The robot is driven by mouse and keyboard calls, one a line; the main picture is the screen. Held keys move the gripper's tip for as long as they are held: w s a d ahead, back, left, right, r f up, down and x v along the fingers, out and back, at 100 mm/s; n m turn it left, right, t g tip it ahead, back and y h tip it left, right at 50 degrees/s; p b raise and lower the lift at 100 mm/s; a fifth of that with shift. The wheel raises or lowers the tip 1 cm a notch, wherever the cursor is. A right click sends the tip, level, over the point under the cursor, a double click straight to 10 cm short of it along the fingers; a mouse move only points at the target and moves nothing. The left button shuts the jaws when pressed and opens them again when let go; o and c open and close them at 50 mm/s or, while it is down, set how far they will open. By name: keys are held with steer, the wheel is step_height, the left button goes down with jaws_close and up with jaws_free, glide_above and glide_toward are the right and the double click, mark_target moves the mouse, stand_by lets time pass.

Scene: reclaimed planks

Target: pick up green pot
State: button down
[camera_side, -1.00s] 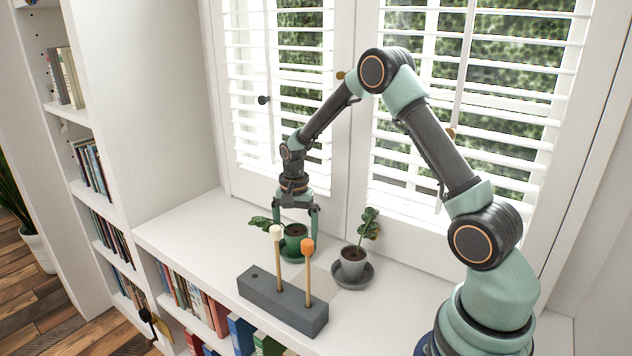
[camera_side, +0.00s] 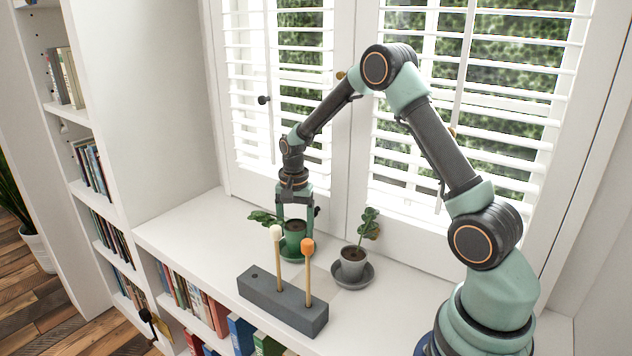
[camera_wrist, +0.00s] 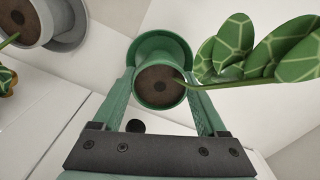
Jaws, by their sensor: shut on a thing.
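The green pot (camera_side: 294,243) holds dark soil and a plant with broad, pale-veined leaves that lean to the left in the side view. It stands upright at its green saucer (camera_side: 291,258); I cannot tell whether there is a gap beneath it. My gripper (camera_side: 296,229) points down over it and is shut on it, with one finger on each side. In the wrist view the green pot (camera_wrist: 160,88) sits between the two green fingers, with its leaves reaching right. An orange-tipped stick partly hides the pot's lower side in the side view.
A grey pot (camera_side: 352,263) with a small plant stands on a grey saucer to the right. In front, a dark grey block (camera_side: 283,304) holds two upright sticks with cream and orange tips. Shuttered windows rise behind. The white shelf top is clear at left.

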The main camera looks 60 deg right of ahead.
step_height(320, 180, up, 22)
steer(key=shift+f, duration=0.15)
stand_by(0.7)
steer(key=n, duration=0.3)
glide_above(293, 225)
step_height(293, 225, down, 11)
steer(key=f+n, duration=0.1)
steer(key=f, duration=0.4)
steer(key=s+f+n, duration=0.1)
steer(key=f, duration=0.2)
steer(key=shift+a+f+n, duration=0.1)
steer(key=shift+f+n, duration=0.15)
steer(key=shift+n, duration=0.05)
steer(key=shift+f, duration=1.5)
jaws_free()
steer(key=shift+r, duration=0.1)
